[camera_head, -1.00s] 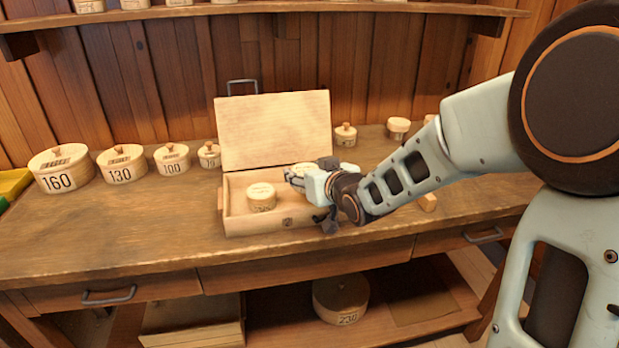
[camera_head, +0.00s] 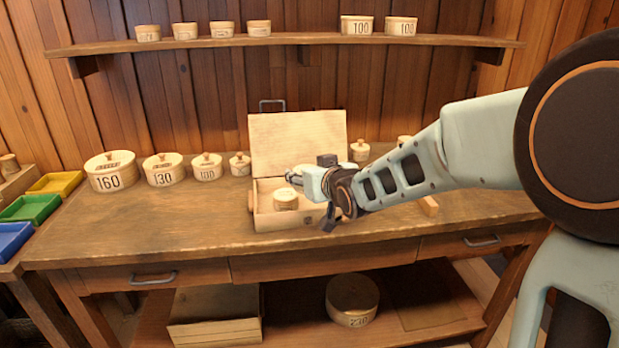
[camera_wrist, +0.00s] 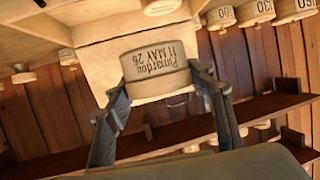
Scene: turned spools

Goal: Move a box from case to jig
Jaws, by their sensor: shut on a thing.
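The open wooden case (camera_head: 268,223) stands on the bench with its lid (camera_head: 298,142) raised at the back. A round pale wooden box (camera_head: 286,199) sits in its left part. My gripper (camera_head: 292,177) is over the case, and what it holds is hard to make out in the head view. In the wrist view my gripper (camera_wrist: 158,82) is shut on a round box (camera_wrist: 155,66) with upside-down lettering, one finger on each side. The case (camera_wrist: 110,50) and the other box (camera_wrist: 160,7) show behind it. I cannot pick out a jig.
Knobbed round boxes marked 160 (camera_head: 110,178), 130 (camera_head: 163,175) and 100 (camera_head: 206,172) stand left of the case. Yellow (camera_head: 56,183), green (camera_head: 30,208) and blue (camera_head: 10,240) trays lie far left. A shelf (camera_head: 290,41) with boxes runs above. The bench's front left is clear.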

